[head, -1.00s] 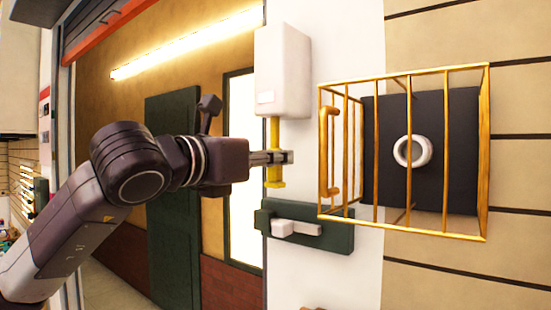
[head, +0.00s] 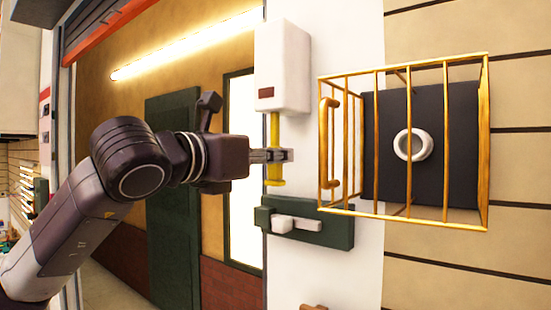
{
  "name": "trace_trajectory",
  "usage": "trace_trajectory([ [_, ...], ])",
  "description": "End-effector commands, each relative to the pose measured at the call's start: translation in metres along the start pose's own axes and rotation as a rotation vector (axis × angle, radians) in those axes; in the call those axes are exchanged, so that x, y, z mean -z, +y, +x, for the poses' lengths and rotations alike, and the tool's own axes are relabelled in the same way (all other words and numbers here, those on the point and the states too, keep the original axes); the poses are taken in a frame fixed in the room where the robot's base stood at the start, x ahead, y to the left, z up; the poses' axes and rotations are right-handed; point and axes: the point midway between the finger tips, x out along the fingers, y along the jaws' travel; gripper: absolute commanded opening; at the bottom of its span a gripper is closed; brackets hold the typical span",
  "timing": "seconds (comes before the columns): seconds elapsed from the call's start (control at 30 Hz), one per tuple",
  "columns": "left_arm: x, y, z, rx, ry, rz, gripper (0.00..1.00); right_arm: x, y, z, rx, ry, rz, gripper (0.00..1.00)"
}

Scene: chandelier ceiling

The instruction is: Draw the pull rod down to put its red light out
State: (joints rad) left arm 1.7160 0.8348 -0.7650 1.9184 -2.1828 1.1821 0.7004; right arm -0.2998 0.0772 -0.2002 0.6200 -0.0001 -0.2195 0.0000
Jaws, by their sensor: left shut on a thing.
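The yellow pull rod (head: 274,128) hangs from the underside of a white box (head: 284,65) on a white wall panel. It has a wider flange at its lower end. The small light (head: 266,93) on the box front is dull dark red and does not glow. My left gripper (head: 281,155) reaches in from the left and is shut on the rod just above its bottom flange. The fingers hide part of the rod. My right gripper is out of view.
A green plate with a white latch (head: 296,223) sits just below the rod. A gold barred cage (head: 484,150) stands out at the right, around a dark panel with a white ring (head: 412,146). A green door (head: 173,220) stands behind my arm.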

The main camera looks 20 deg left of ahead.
Motion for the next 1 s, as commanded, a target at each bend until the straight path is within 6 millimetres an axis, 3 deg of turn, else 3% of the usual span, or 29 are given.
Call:
trace_trajectory([
  [0.33, -0.0072, 0.0001, -0.0002, 0.0, 0.002, -0.001, 0.0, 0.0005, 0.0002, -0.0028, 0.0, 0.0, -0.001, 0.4],
  [0.37, -0.0072, 0.0001, -0.0002, 0.0, 0.001, 0.0, 0.16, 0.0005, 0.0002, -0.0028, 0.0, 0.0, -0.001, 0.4],
  [0.53, -0.0073, 0.0001, -0.0002, 0.0, 0.001, 0.0, 0.34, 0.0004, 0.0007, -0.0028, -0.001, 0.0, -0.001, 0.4],
  [0.73, -0.0075, 0.0001, -0.0002, 0.0, 0.0, 0.0, 0.35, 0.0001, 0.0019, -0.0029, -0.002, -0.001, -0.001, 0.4],
  [0.93, -0.0075, 0.0001, -0.0002, 0.0, 0.0, 0.0, 0.56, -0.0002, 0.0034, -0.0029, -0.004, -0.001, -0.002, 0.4],
  [1.0, -0.0075, 0.0001, -0.0002, 0.0, 0.0, 0.0, 0.58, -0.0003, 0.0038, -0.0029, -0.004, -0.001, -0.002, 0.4],
])
